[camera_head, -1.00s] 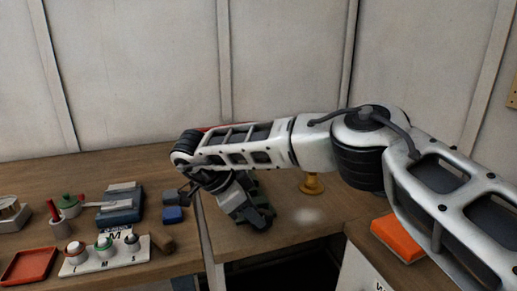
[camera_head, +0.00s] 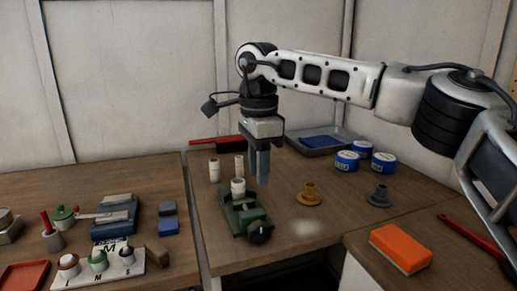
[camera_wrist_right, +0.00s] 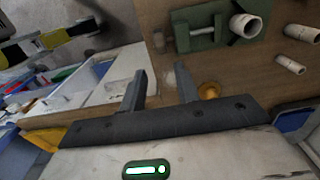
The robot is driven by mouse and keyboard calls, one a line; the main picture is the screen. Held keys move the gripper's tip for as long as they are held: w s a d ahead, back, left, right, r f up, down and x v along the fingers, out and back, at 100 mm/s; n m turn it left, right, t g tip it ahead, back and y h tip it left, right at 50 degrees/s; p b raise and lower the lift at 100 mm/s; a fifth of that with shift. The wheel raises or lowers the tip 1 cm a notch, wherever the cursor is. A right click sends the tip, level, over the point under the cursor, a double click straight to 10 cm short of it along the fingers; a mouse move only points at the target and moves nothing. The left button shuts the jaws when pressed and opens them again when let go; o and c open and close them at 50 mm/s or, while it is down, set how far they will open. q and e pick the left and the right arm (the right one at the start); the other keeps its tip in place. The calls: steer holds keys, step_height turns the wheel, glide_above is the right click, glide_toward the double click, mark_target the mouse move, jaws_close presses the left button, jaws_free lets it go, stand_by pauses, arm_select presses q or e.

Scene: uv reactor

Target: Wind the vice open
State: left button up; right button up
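The green vice (camera_head: 240,210) stands near the front edge of the middle bench, with a dark round knob (camera_head: 260,233) at its front. A pale tube (camera_head: 238,188) stands upright at the vice's jaws. My right gripper (camera_head: 262,180) points down behind and slightly right of the vice, raised and apart from it. The right wrist view shows its two fingers (camera_wrist_right: 160,88) apart with nothing between them. That view also shows the vice (camera_wrist_right: 215,38) and its tube (camera_wrist_right: 244,26) beyond the fingers. How wide the jaws stand is too small to tell. My left gripper is out of view.
Two pale tubes (camera_head: 214,170) stand behind the vice. A brass funnel-like piece (camera_head: 309,195) and a grey one (camera_head: 379,196) stand to its right. Blue-banded tins (camera_head: 347,160) and a tray (camera_head: 322,145) are farther back. An orange block (camera_head: 400,247) lies at right.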

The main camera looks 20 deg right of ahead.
steer(key=shift+r, duration=1.8)
